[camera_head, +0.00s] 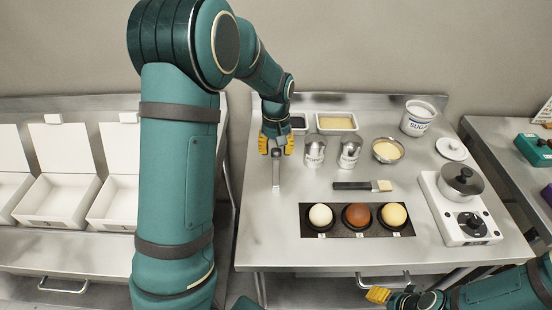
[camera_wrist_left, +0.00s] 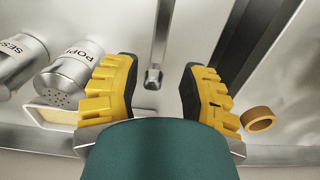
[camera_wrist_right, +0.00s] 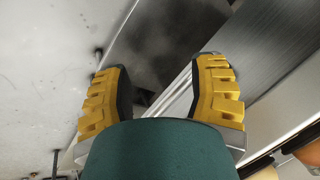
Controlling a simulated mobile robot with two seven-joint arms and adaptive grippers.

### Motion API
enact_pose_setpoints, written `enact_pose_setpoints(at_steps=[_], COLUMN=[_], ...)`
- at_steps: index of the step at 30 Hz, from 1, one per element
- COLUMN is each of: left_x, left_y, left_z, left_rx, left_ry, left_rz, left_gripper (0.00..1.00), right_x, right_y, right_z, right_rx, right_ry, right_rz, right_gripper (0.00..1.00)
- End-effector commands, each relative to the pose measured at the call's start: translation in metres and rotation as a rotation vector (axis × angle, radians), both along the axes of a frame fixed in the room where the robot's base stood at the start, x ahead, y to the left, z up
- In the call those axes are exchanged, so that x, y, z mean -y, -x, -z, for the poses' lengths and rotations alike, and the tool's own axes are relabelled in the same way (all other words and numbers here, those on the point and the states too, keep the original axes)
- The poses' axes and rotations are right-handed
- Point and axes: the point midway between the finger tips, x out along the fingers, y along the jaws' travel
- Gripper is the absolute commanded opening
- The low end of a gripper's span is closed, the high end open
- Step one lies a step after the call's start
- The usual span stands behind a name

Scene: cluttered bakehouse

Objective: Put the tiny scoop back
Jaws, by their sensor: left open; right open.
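A slim grey metal piece that looks like the tiny scoop (camera_head: 276,172) lies on the steel table at its left side, its length running front to back. My left gripper (camera_head: 276,146) is open above its far end. In the left wrist view the scoop (camera_wrist_left: 157,50) shows between and beyond the two open fingers (camera_wrist_left: 160,85), with clear gaps on both sides. Whether the fingers reach down to its level, I cannot tell. My right gripper (camera_head: 378,294) is open and empty by the table's front edge; its fingers (camera_wrist_right: 160,90) show in the right wrist view.
Two metal shakers (camera_head: 315,152) (camera_head: 349,152) stand right of the left gripper. Behind them are a seed tray (camera_head: 336,131) and a dark-filled tray (camera_head: 298,131). A brush (camera_head: 352,186), bowl (camera_head: 387,159), sugar jar (camera_head: 416,125), hotplate (camera_head: 446,226) and egg mat (camera_head: 338,232) take up the rest.

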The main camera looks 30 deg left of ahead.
Motion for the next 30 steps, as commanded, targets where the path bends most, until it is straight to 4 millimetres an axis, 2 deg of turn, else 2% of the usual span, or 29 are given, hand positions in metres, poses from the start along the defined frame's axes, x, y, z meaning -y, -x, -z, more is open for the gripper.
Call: enact_pose_setpoints(at_steps=[1, 3, 9, 30], left_x=[0.0, 0.0, 0.0, 0.0], left_y=[-0.001, -0.001, 0.0, 0.0], left_z=[-0.01, -0.019, -0.031, -0.032], left_rx=[0.004, 0.002, 0.0, 0.0], left_ry=[0.0, 0.0, 0.0, 0.0], left_rz=[0.001, 0.001, 0.0, 0.0], left_gripper=[0.42, 0.42, 0.42, 0.42], right_x=[0.0, 0.0, 0.0, 0.0], right_y=[-0.001, -0.001, -0.002, -0.002], right_z=[-0.002, -0.003, -0.004, -0.004], right_rx=[0.002, 0.002, 0.003, 0.003], right_ry=[0.0, 0.0, 0.0, 0.0], right_rz=[0.001, 0.002, 0.002, 0.002], right_gripper=[0.58, 0.58, 0.58, 0.58])
